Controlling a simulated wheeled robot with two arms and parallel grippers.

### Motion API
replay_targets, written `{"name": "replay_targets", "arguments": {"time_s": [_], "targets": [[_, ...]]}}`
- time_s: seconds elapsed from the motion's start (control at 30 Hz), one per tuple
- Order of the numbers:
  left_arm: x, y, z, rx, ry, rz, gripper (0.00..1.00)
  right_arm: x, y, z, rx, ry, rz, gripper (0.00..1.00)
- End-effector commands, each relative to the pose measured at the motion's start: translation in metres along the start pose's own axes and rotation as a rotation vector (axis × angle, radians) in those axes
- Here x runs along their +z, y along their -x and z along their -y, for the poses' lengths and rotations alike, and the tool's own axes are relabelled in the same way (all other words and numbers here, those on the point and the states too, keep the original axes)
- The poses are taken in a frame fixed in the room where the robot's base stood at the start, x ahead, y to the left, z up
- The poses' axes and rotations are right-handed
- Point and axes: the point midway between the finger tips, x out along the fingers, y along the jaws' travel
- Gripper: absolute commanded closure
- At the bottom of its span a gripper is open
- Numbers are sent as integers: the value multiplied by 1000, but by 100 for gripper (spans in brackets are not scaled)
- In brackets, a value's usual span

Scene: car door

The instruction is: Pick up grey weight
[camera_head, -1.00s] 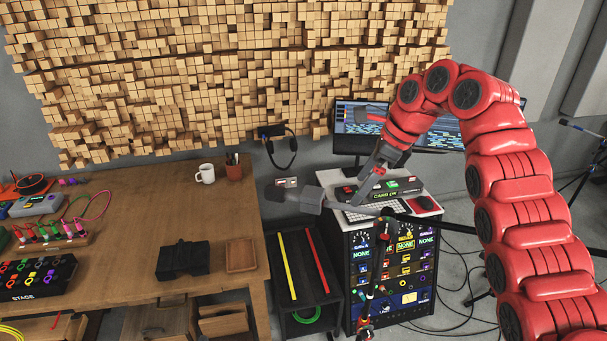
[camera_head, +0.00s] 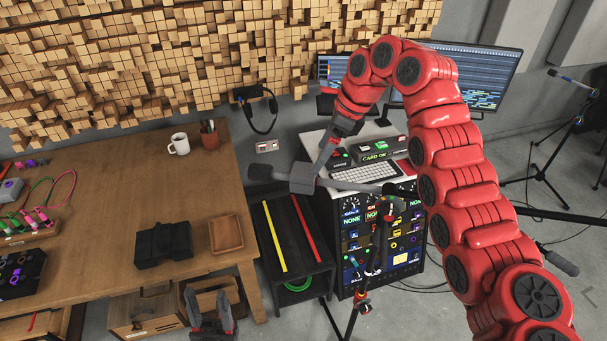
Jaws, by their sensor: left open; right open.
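A grey block (camera_head: 303,179), which looks like the grey weight, sits on a dark horizontal boom in front of the equipment rack. My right gripper (camera_head: 328,154), at the end of the red arm, is open just above and to the right of the block. One finger points down towards it and overlaps its edge in the picture; I cannot tell whether they touch. The other finger is not clearly visible. My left gripper (camera_head: 212,322) is open and empty at the bottom edge, below the wooden table.
A wooden table (camera_head: 95,215) with a mug (camera_head: 179,144) and a black case (camera_head: 163,244) stands at left. A low black shelf (camera_head: 308,262) and the rack (camera_head: 385,235) stand below the boom. A stand's legs (camera_head: 345,315) and floor cables lie near the rack.

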Motion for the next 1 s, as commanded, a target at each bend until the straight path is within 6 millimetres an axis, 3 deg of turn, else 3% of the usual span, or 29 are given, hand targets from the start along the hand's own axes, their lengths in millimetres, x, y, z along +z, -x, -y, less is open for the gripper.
{"name": "replay_targets", "arguments": {"time_s": [0.23,0.47,0.73,0.9,1.0], "targets": [[-3,-15,1,0,0,0,50,2,-32,-1,3,0,2,0],[-3,-19,1,0,0,0,50,2,-43,0,1,1,1,0],[-9,-50,2,0,0,0,50,12,-71,4,8,-2,-4,0],[-9,-55,3,0,0,0,50,9,-93,4,5,-2,-2,0],[-9,-54,3,0,0,0,50,8,-96,5,2,-1,-2,0]]}}
